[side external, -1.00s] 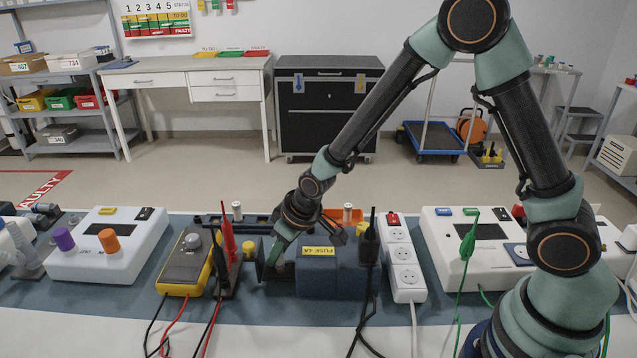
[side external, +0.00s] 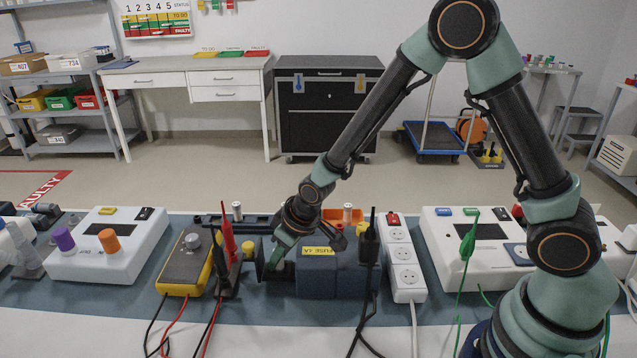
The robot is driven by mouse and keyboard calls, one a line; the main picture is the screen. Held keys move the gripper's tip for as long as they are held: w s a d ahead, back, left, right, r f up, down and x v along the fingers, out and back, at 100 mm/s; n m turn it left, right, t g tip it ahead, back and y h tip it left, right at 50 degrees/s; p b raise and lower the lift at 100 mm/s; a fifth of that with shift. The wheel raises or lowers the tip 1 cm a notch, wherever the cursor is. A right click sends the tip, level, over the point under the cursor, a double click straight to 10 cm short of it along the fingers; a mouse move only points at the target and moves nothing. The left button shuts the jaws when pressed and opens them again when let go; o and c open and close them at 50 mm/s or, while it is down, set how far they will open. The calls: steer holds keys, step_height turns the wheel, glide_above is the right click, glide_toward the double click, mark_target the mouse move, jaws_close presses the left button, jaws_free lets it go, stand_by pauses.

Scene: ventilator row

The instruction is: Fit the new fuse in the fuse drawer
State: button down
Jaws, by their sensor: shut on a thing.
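The blue box (side external: 318,279) with the yellow fuse label (side external: 318,251) stands on the mat at the middle of the bench. A dark upright plate (side external: 260,258), which looks like the front of the fuse drawer, stands out at its left side. I cannot tell the new fuse apart there, nor see inside the drawer.
A yellow multimeter (side external: 186,262) with red and black probes stands close on the left. A white socket strip (side external: 403,262) stands on the right, with a black lead (side external: 370,240) before it.

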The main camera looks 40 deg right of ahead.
steer(key=c, duration=0.6)
jaws_free()
steer(key=v, duration=1.1)
steer(key=shift+d+r, duration=0.1)
steer(key=shift+r, duration=0.1)
steer(key=shift+s+d+r, duration=0.15)
steer(key=shift+s+r, duration=0.05)
steer(key=shift+r, duration=0.25)
steer(key=s+d+r+m, duration=0.1)
steer(key=s+d+r, duration=0.4)
steer(key=s+d+r+m+h, duration=0.1)
steer(key=s+d+r+m, duration=0.1)
steer(key=s+d+r, duration=0.3)
steer(key=shift+s+d+r+t, duration=0.2)
steer(key=shift+s+r+t, duration=0.2)
steer(key=shift+r, duration=0.05)
